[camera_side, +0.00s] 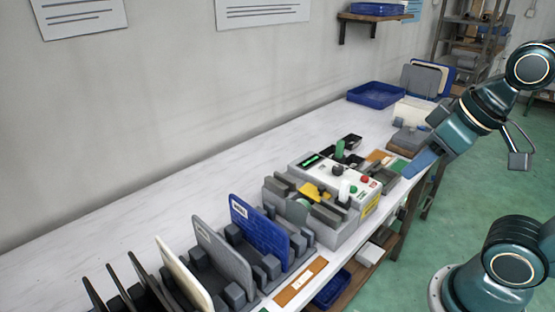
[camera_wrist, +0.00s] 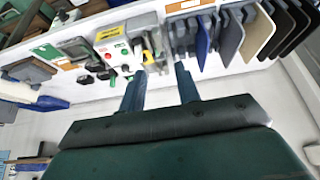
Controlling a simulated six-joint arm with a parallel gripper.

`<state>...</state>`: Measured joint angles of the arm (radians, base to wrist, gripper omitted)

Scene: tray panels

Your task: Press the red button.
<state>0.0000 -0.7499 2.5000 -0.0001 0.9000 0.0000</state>
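The red button (camera_side: 365,180) is a small round cap on the white top of the control box (camera_side: 314,171), beside a green button (camera_side: 354,189). In the wrist view a small red spot (camera_wrist: 125,67) shows on the white panel, left of my fingers. My gripper (camera_side: 413,171) is in the side view to the right of the box, apart from the button. In the wrist view its two blue fingers are spread apart with nothing held between them (camera_wrist: 159,70).
Upright panels, including a blue one (camera_side: 260,238), stand in slotted racks at the front left. A yellow piece (camera_side: 314,191) and grey blocks sit by the box. A blue tray (camera_side: 376,95) lies at the back. The white bench (camera_side: 180,190) is clear along the wall.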

